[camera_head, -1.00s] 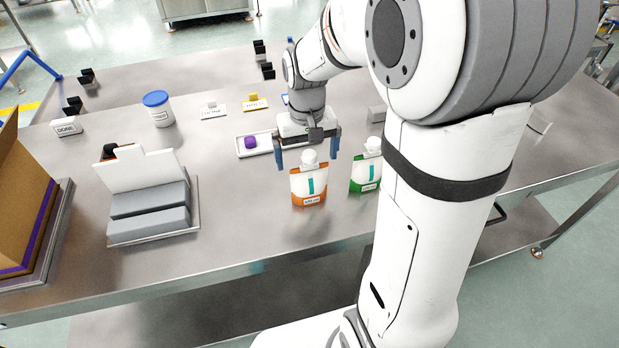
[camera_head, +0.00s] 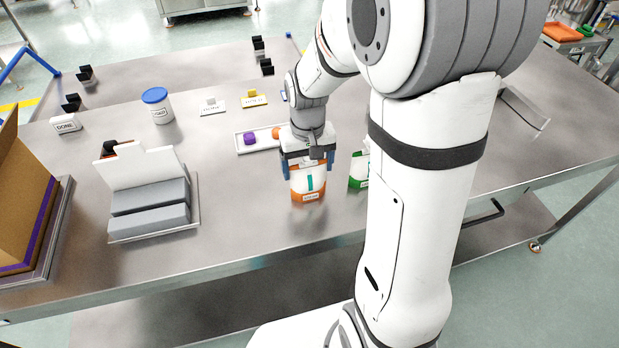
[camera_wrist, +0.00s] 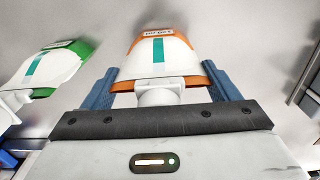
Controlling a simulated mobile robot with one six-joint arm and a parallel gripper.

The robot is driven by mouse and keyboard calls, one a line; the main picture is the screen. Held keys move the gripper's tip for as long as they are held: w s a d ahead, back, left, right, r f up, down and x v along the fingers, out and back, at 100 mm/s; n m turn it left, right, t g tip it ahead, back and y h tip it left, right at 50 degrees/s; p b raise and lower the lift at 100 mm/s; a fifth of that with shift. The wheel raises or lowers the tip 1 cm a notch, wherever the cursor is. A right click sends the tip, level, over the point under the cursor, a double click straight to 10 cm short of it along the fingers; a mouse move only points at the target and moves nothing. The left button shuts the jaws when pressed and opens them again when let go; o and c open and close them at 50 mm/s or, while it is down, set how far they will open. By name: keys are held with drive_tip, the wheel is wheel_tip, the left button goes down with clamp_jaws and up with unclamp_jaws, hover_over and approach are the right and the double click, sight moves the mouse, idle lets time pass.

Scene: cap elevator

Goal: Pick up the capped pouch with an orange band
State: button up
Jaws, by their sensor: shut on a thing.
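The pouch with an orange band (camera_head: 308,184) stands upright on the metal table, white with a teal stripe and a label. It also shows in the wrist view (camera_wrist: 158,52), where its white cap (camera_wrist: 160,92) points toward my gripper's palm. My gripper (camera_head: 306,170) is down over the pouch from above, its blue fingers (camera_wrist: 101,88) on either side, shut on it. In the head view the cap is hidden by my gripper. The pouch still appears to rest on the table.
A pouch with a green band (camera_head: 358,171) stands just right, partly behind my arm; it shows at left in the wrist view (camera_wrist: 42,66). Behind is a white tray (camera_head: 240,147) with a purple cap (camera_head: 250,138) and an orange cap (camera_head: 276,132). A blue-lidded jar (camera_head: 158,108) and a grey-block rack (camera_head: 150,208) stand left.

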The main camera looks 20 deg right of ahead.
drive_tip(key=shift+c, duration=0.8)
drive_tip(key=shift+r, duration=0.1)
wheel_tip(320, 180, up, 10)
drive_tip(key=shift+f+b, duration=0.1)
drive_tip(key=shift+b, duration=0.25)
